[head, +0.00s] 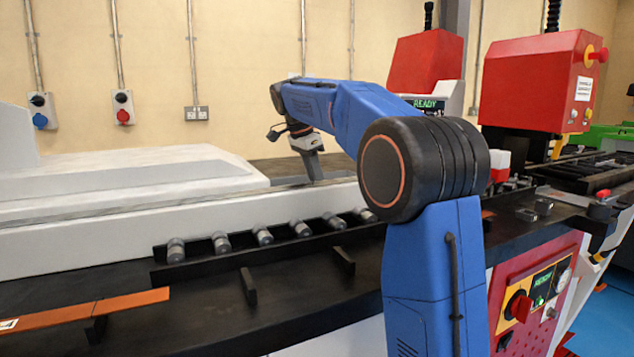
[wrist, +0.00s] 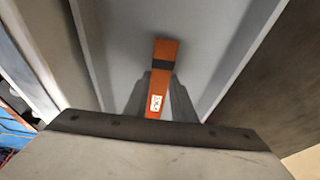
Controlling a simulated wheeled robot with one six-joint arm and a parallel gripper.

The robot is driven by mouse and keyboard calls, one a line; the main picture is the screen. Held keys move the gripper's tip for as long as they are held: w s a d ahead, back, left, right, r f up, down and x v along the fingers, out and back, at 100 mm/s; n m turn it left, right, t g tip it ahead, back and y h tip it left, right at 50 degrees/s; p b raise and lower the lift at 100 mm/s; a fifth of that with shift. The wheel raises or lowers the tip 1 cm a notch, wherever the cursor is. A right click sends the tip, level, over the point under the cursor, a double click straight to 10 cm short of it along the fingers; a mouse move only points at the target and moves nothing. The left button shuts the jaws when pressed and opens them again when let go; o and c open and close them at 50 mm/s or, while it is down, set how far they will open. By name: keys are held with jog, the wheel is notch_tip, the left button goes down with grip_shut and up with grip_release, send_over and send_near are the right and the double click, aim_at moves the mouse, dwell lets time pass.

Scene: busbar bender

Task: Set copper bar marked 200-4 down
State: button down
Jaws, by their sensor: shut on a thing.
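My gripper (head: 314,168) points down behind the white ledge in the head view, left of my blue arm. In the wrist view, its grey fingers (wrist: 156,98) are shut on a copper bar (wrist: 165,52). The held bar is orange with a dark band across it and a small white label near the fingers; the marking is too small to read. The bar lies over a pale grey channel between two raised walls. I cannot tell whether it touches the surface below. The held bar is hidden in the head view.
Another copper bar (head: 95,311) with a white label lies at the front left on dark supports. A row of grey rollers (head: 263,236) stands in front of the white ledge (head: 110,238). Red machine heads (head: 540,82) stand at the right; a display reads READY.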

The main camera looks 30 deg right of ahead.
jog(key=shift+f, duration=0.4)
jog(key=c, duration=1.5)
grip_release()
jog(key=shift+f, duration=0.1)
jog(key=shift+d+v, duration=0.15)
jog(key=shift+v, duration=3.15)
jog(key=shift+d+v, duration=0.1)
jog(key=shift+v, duration=3.25)
